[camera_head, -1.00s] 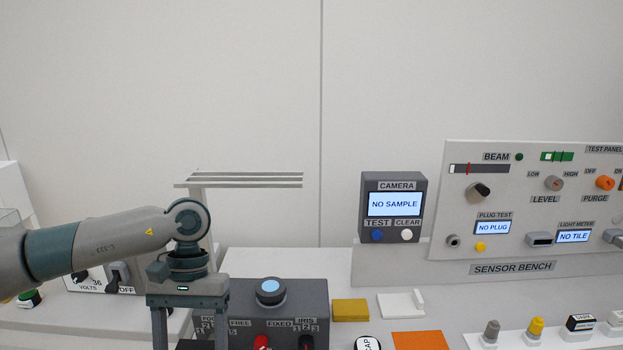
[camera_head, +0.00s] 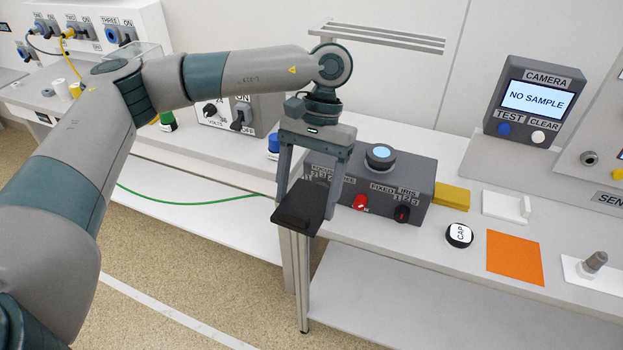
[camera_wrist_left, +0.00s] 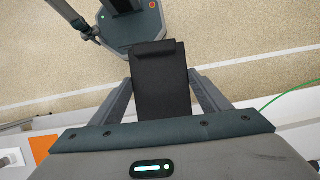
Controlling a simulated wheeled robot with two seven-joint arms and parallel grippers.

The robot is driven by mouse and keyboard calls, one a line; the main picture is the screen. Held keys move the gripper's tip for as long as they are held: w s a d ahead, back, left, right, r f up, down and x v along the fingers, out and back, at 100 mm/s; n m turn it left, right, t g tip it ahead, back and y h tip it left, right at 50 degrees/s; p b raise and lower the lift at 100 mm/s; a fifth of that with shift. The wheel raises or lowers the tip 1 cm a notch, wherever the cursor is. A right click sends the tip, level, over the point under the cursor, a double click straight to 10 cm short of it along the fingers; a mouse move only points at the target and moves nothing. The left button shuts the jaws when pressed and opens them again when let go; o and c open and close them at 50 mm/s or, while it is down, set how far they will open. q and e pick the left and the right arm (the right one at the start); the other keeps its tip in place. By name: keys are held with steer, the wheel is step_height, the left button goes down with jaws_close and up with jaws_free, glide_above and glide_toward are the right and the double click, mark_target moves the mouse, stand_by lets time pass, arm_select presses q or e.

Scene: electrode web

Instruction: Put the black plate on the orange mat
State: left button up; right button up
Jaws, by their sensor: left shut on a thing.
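My left gripper (camera_head: 312,212) is shut on the black plate (camera_head: 297,212), in front of the bench's front edge. The plate also shows in the left wrist view (camera_wrist_left: 160,85), between the two fingers, with a raised bar at its far end. The orange mat (camera_head: 515,258) lies flat and bare on the bench top, to the right of the gripper and apart from it. A corner of the mat shows in the left wrist view (camera_wrist_left: 42,148). My right gripper is in neither view.
A grey control box (camera_head: 372,190) with knobs stands just behind the gripper. A round CAP (camera_head: 459,236), a yellow block (camera_head: 452,196) and a white holder (camera_head: 507,208) lie near the mat. A grey peg (camera_head: 594,263) stands right of the mat. A camera unit (camera_head: 530,103) stands behind.

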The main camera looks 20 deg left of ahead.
arm_select(q)
steer(key=d+r+m+t+y, duration=0.1)
steer(key=d+r+m, duration=0.3)
steer(key=d, duration=0.9)
steer(key=m+y, duration=0.1)
steer(key=m, duration=0.2)
steer(key=shift+s+y, duration=0.15)
steer(key=shift+y, duration=0.15)
steer(key=w+d+f+m+t+y, duration=0.1)
steer(key=w+d+f+m, duration=0.3)
steer(key=w+f+m, duration=0.1)
steer(key=shift+d+f, duration=0.15)
steer(key=shift+f, duration=0.4)
steer(key=shift+s, duration=0.1)
